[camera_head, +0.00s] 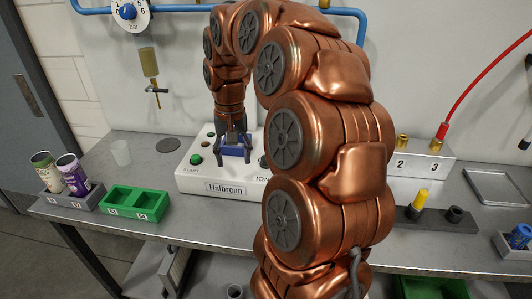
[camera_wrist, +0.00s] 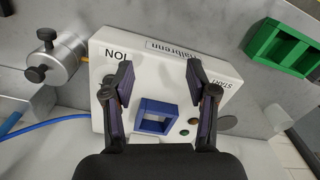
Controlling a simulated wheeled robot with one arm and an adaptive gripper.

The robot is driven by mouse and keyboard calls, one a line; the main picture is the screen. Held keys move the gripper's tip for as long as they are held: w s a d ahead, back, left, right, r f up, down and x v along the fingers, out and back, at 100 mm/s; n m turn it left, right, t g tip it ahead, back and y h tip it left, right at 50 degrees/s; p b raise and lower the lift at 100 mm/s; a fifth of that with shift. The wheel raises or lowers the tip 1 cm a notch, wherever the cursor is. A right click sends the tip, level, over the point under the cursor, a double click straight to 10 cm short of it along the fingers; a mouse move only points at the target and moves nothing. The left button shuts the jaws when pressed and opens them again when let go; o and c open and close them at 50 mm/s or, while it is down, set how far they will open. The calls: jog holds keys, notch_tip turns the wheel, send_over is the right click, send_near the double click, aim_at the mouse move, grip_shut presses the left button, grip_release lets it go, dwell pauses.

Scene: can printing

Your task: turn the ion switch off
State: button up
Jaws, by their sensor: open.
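The white Halbrenn box (camera_head: 195,178) stands on the bench, with its ION label at the right of its front edge. The ion switch, a dark round knob (camera_head: 263,161), sits above that label and is mostly hidden by my arm. In the wrist view the black knob (camera_wrist: 106,92) is beside my left-hand finger, partly covered; its setting cannot be read. My gripper (camera_wrist: 160,82) is open and empty over the box, its fingers wide apart. In the head view my gripper (camera_head: 234,153) is small, near the blue square holder (camera_wrist: 154,117) on the box.
A green START button (camera_head: 196,160) is on the box's left. A green tray (camera_head: 135,203) and a grey rack with two cans (camera_head: 74,176) stand farther left. A metal cylinder with black knobs (camera_wrist: 60,62) and a blue hose (camera_wrist: 40,124) lie beyond the ION side.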

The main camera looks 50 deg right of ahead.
aim_at(266, 161)
jog(key=d+m, duration=0.1)
jog(key=d, duration=0.3)
jog(key=w+d+m, duration=0.1)
jog(key=d, duration=0.4)
jog(key=d+m, duration=0.1)
jog(key=d, duration=0.3)
jog(key=shift+w+d+f+m+p, duration=0.15)
jog(key=shift+f+m+p, duration=0.05)
jog(key=shift+m+p, duration=0.2)
jog(key=shift+f+p, duration=1.2)
jog(key=shift+f, duration=2.65)
jog(key=shift+c, duration=0.3)
grip_shut()
